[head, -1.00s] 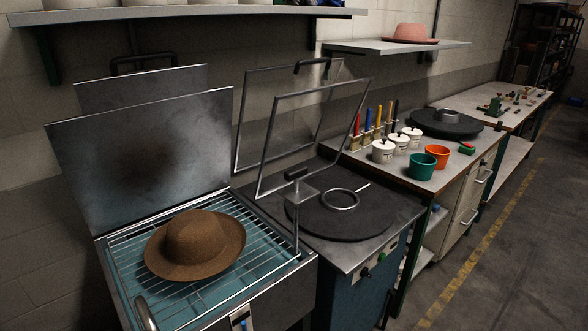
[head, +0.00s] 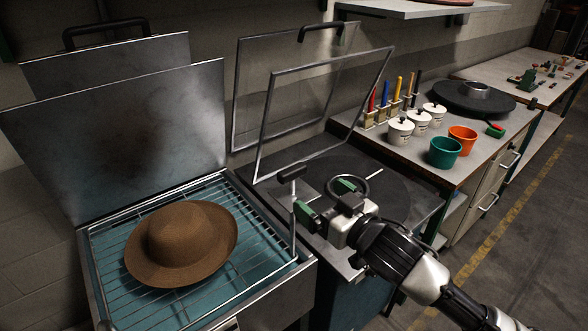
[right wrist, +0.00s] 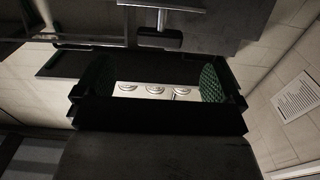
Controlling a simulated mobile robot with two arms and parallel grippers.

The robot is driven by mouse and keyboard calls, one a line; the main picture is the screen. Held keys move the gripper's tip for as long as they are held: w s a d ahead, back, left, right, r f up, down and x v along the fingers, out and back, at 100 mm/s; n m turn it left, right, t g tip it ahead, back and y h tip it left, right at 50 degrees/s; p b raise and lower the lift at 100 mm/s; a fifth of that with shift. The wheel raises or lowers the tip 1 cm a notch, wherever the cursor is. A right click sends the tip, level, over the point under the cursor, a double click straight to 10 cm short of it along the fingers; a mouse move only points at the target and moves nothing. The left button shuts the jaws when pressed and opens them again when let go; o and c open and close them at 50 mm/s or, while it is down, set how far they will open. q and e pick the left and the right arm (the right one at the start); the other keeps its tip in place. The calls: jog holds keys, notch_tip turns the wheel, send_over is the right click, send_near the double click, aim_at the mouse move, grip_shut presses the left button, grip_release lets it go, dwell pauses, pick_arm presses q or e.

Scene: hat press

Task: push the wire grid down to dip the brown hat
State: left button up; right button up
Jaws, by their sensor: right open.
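The brown hat (head: 182,240) lies brim down on the wire grid (head: 112,266), over the blue-green bath of an open metal tank. The grid's upright rod ends in a black T-shaped grip (head: 291,173) at the tank's right side. My right gripper (head: 326,201) is open and empty, just right of that rod and apart from the grip. In the right wrist view, a dark crossbar on a metal rod, apparently the grip (right wrist: 158,41), shows beyond the open fingers (right wrist: 157,82). My left gripper is not in view.
The tank's raised metal lid (head: 130,130) stands behind the hat. A press with a raised frame (head: 262,125) and a dark round plate (head: 385,190) adjoins on the right. Beyond it, a bench holds white pots, a green cup (head: 444,152) and an orange cup (head: 462,139).

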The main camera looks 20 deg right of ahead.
jog(key=p, duration=0.2)
send_over(294, 247)
jog(key=shift+s, duration=0.1)
jog(key=shift+w+a, duration=0.15)
jog(key=shift+w, duration=0.3)
jog(key=shift+c, duration=0.8)
jog(key=c, duration=1.1)
notch_tip(294, 247, down, 21)
jog(key=b, duration=1.1)
jog(key=shift+f+b, duration=0.5)
jog(key=shift+f, duration=0.3)
jog(key=shift+c, duration=0.2)
jog(key=shift+s, duration=0.1)
